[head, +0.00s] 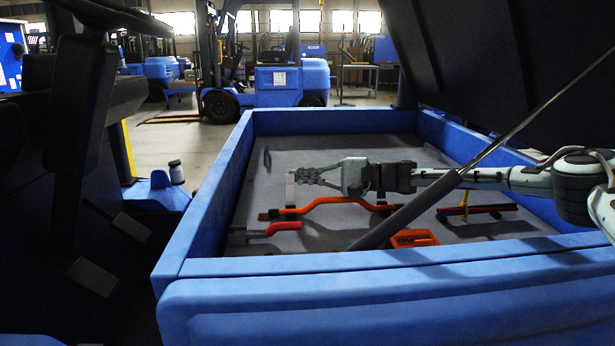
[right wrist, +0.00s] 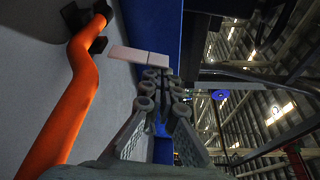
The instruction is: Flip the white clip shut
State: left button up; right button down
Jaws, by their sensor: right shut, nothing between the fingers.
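The white clip (head: 290,190) stands up from the grey floor of the blue bay, just behind the left end of the orange bar. In the right wrist view the clip (right wrist: 138,55) is a pale, flat strip with a seam across it, just beyond my fingertips. My right gripper (head: 302,176) reaches in from the right with its fingers pointing left at the clip's upper part. Its fingers (right wrist: 157,78) are closed together and hold nothing. I cannot tell whether the fingertips touch the clip. My left gripper is not in view.
The bent orange bar (head: 335,202) runs in front of my right gripper. A red-handled lever (head: 283,228), an orange box (head: 413,238) and a red and blue fixture (head: 477,211) are nearby. Blue walls (head: 212,207) surround the bay. A dark strut (head: 430,194) crosses before my right arm.

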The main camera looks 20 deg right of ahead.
jog(key=shift+s+a+r, duration=0.15)
jog(key=shift+s+r, duration=0.1)
jog(key=shift+s, duration=0.25)
jog(key=shift+w+f, duration=0.1)
jog(key=shift+f, duration=0.05)
jog(key=v, duration=1.2)
